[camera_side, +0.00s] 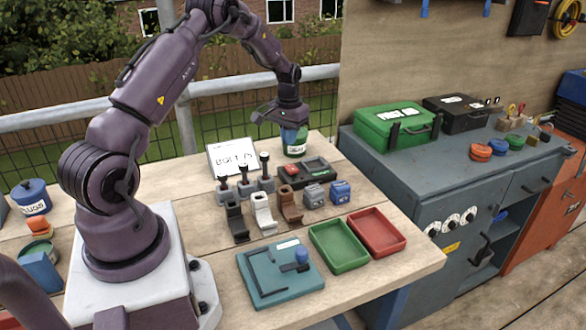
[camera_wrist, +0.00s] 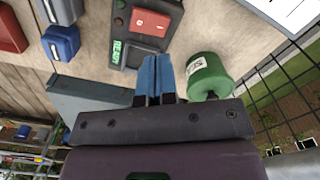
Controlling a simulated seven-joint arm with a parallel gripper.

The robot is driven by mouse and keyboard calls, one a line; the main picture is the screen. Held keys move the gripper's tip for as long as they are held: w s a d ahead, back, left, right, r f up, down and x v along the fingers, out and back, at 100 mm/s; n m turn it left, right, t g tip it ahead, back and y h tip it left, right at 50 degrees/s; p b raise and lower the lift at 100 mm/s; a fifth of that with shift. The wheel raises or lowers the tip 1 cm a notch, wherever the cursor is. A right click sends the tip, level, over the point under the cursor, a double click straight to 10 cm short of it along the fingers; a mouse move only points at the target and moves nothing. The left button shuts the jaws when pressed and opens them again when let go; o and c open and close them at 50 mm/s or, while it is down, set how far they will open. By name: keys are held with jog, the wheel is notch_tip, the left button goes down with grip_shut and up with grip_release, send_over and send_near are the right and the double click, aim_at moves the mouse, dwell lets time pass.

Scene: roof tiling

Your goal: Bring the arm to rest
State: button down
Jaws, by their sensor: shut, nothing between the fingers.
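My gripper (camera_side: 290,136) hangs over the back of the wooden bench at the end of my purple arm. Its blue fingers are together and empty; they also show in the wrist view (camera_wrist: 157,75). A green can with a white label (camera_side: 297,151) stands at the fingers in the side view. In the wrist view the green can (camera_wrist: 207,77) lies just to the right of the fingers, and I cannot tell whether they touch. A dark control box with a red switch (camera_side: 305,171) sits just in front; it also shows in the wrist view (camera_wrist: 146,30).
A white sign (camera_side: 233,158) stands left of my gripper. Several upright handles, tile holders and blue blocks (camera_side: 340,191) fill the bench middle. Green (camera_side: 339,246) and red (camera_side: 376,233) trays and a teal fixture (camera_side: 262,288) lie in front. A mesh fence (camera_wrist: 285,90) is close behind.

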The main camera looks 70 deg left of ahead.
jog(key=shift+s+d+f, duration=0.1)
jog(key=shift+s, duration=0.05)
jog(key=s+d+r+m+t, duration=0.2)
jog(key=s+d+r, duration=0.4)
jog(key=d+r, duration=0.2)
jog(key=s+d+r+m+t, duration=0.1)
jog(key=s+d+r+m, duration=0.1)
jog(key=s+d+r, duration=0.5)
jog(key=s+d+r+m+t, duration=0.2)
jog(key=s+d+r, duration=0.4)
jog(key=d, duration=0.9)
notch_tip(320, 180, up, 3)
jog(key=shift+s+d+r+t, duration=0.1)
jog(key=shift+s+d+t, duration=0.05)
jog(key=shift+d+t, duration=0.15)
